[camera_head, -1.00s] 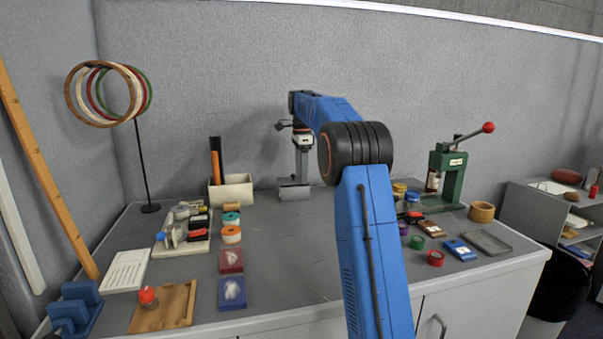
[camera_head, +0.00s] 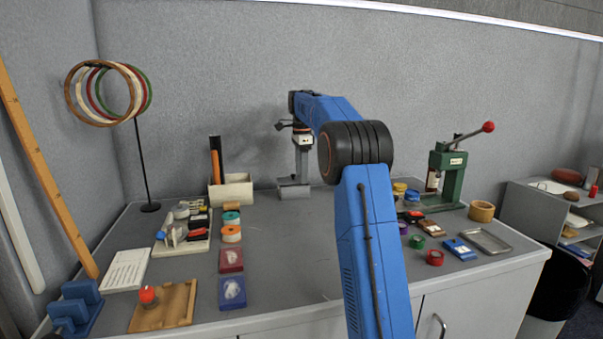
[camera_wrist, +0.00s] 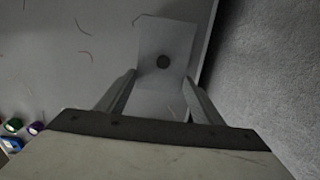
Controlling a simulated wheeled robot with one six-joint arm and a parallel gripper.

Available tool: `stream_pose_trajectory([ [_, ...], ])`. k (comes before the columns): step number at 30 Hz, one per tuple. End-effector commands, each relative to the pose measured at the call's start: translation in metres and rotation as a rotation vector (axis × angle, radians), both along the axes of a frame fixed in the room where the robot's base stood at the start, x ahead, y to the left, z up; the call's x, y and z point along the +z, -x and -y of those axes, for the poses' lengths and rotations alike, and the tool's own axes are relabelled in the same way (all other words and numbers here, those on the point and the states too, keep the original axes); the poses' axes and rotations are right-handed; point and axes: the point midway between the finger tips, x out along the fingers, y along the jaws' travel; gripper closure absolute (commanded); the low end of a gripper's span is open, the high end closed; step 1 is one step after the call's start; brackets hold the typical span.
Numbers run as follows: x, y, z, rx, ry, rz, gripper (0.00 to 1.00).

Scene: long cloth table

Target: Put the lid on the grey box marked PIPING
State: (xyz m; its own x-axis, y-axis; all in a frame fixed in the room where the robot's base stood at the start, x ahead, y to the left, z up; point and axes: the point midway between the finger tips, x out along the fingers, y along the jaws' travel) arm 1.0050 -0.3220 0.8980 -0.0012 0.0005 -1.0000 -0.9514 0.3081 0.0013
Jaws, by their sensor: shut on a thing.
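My gripper (camera_wrist: 160,98) is shut on a light grey lid (camera_wrist: 177,38), a flat plate with a round dark knob, seen from above in the wrist view. The lid lies between the two fingers and reaches out beyond them. In the head view my gripper (camera_head: 302,170) points down near the back wall. A small grey box (camera_head: 295,193) is on the table just below it. The lid and the box are close together there, and I cannot tell whether they touch. The PIPING marking is not readable in either view.
A cream bin (camera_head: 232,191) stands left of the box, and a green press (camera_head: 453,178) stands to the right. A hoop stand (camera_head: 143,165) is at the far left. Small parts lie along both sides. The table's middle is clear. The wall is close behind.

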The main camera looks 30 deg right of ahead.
Motion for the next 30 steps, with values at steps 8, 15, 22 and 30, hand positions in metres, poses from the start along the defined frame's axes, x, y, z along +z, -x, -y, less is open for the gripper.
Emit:
stream_pose_trajectory([
  [8,0.0000,0.0000,0.0000,0.000,0.000,0.000,0.35],
  [15,-0.0001,0.0000,0.0000,0.000,0.000,0.000,0.17],
  [22,-0.0001,0.0000,0.0000,0.000,0.000,0.000,0.00],
  [30,0.0050,-0.0003,0.0001,0.000,0.000,0.000,0.00],
])
